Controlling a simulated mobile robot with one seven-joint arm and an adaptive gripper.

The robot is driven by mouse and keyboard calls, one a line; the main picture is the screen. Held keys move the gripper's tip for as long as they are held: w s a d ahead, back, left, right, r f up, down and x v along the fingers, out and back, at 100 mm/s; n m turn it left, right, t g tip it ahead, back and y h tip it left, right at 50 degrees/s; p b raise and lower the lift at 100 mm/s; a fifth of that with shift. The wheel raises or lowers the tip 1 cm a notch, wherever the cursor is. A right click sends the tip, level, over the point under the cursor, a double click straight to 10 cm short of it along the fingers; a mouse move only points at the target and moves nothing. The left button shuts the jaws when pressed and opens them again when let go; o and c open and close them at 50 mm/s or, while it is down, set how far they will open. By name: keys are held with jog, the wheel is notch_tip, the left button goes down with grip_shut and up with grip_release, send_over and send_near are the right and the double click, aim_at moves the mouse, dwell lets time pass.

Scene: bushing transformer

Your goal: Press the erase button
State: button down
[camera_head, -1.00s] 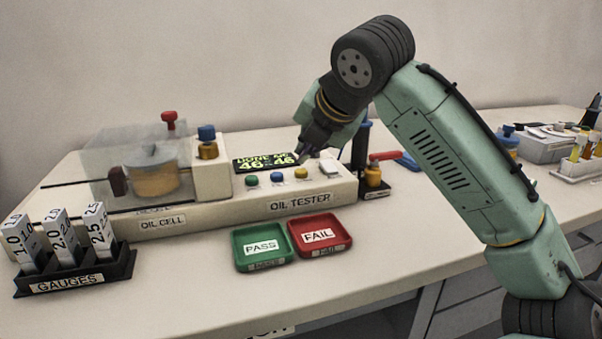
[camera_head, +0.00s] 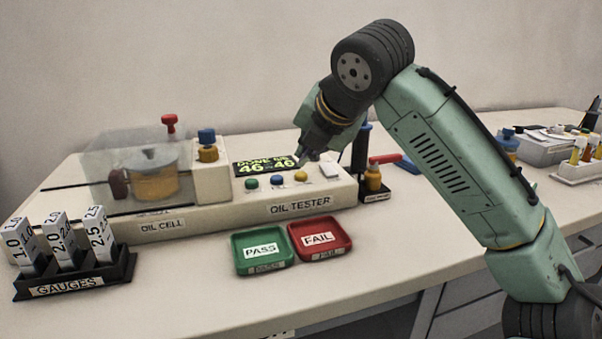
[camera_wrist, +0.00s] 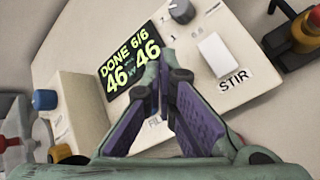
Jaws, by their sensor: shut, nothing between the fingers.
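The oil tester (camera_head: 300,206) has a green button (camera_head: 252,183), a blue button (camera_head: 277,180) and a yellow button (camera_head: 301,176) on its top panel. I cannot read an erase label on any of them. My gripper (camera_head: 302,157) is shut and empty, above the panel near the display's right end and the yellow button. In the wrist view the fingertips (camera_wrist: 166,78) cover part of the panel, and the buttons are hidden.
A white STIR switch (camera_wrist: 214,54) and a dark knob (camera_wrist: 181,11) are right of the fingers. The clear-covered oil cell (camera_head: 150,175) is at left. PASS (camera_head: 263,267) and FAIL (camera_head: 340,250) trays lie in front. A red-handled valve piece (camera_head: 374,180) stands at right.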

aim_at(305, 173)
jog(key=shift+f, duration=0.15)
jog(key=shift+f, duration=0.3)
jog(key=shift+f, duration=0.45)
dwell(0.7)
dwell(0.3)
jog(key=shift+r+p, duration=0.8)
jog(key=shift+r, duration=0.1)
notch_tip(305, 173, up, 5)
jog(key=p, duration=0.5)
jog(key=shift+r, duration=0.1)
